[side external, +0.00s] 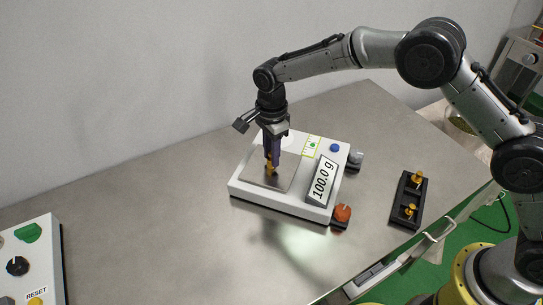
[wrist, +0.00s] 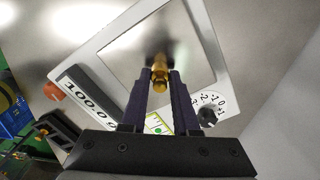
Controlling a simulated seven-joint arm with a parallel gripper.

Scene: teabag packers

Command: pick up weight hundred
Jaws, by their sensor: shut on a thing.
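The brass hundred weight (side external: 270,169) stands on the steel pan of the scale (side external: 238,185). The scale's display (side external: 322,180) reads 100.0 g. My gripper (side external: 272,160) points down over the pan and is shut on the weight. In the wrist view the weight (wrist: 160,72) shows between the two dark fingertips of my gripper (wrist: 160,84), over the pan. I cannot tell whether the weight's base presses on the pan, though the reading shows load.
A black weight holder (side external: 406,205) with two brass weights, the upper one (side external: 417,178) larger, lies to the right. An orange knob (side external: 342,212) and a grey knob (side external: 355,158) stand by the scale. A white panel (side external: 45,262) is at far left. The table's middle left is clear.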

